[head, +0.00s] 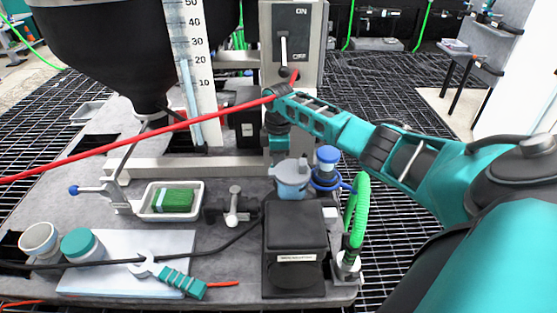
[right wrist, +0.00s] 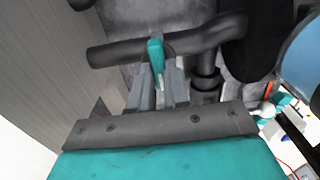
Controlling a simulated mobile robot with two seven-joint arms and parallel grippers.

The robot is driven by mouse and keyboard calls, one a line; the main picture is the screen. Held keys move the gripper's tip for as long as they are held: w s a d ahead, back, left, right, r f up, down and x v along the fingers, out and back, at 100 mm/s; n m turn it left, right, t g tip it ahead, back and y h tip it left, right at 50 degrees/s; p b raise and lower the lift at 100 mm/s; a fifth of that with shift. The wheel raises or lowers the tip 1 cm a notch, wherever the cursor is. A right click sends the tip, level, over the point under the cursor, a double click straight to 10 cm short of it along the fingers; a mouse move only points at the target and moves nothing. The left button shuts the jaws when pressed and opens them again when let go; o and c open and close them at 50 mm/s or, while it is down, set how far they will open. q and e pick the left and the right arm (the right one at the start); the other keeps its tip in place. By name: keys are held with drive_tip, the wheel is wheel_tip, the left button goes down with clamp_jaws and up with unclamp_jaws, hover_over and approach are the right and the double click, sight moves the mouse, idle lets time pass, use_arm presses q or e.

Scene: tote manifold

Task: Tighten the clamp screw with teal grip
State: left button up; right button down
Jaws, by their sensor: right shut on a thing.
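The clamp screw's teal grip (right wrist: 155,54) shows in the right wrist view, upright against a dark horizontal pipe. My right gripper (right wrist: 158,82) is shut on this grip, with its grey fingers on either side of it. The screw's thread and the clamp body are mostly hidden by the pipe and fingers. In the head view my right arm reaches in from the right to the grey post under the ON/OFF lever; the wrist hides the grip there. My left gripper is in neither view.
A red hose (head: 130,144) runs across the front of the hopper (head: 120,50) to my right wrist. A wrench with a teal handle (head: 180,278), a tray with a green sponge (head: 174,200), jars and a black box (head: 296,245) stand on the bench.

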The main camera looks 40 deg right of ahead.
drive_tip(key=shift+r+m+p, duration=0.2)
drive_tip(key=shift+m+p, duration=0.2)
drive_tip(key=shift+p, duration=0.2)
drive_tip(key=shift+m+p, duration=0.8)
drive_tip(key=shift+p, duration=0.05)
drive_tip(key=m+p, duration=0.2)
drive_tip(key=m, duration=0.1)
drive_tip(key=shift+w+d+m+p, duration=0.1)
drive_tip(key=shift+m+p, duration=0.2)
drive_tip(key=m, duration=0.2)
drive_tip(key=shift+f+m+p, duration=0.15)
drive_tip(key=shift+m+p, duration=0.15)
drive_tip(key=shift+p, duration=0.1)
drive_tip(key=m, duration=0.5)
drive_tip(key=shift+d, duration=0.2)
drive_tip(key=m, duration=0.6)
drive_tip(key=shift+d, duration=0.15)
drive_tip(key=m, duration=1.1)
drive_tip(key=shift+s+d+m, duration=0.1)
drive_tip(key=shift+s+m, duration=0.2)
drive_tip(key=shift+m, duration=0.1)
drive_tip(key=m, duration=0.3)
drive_tip(key=shift+s+m, duration=0.1)
drive_tip(key=shift+m, duration=0.7)
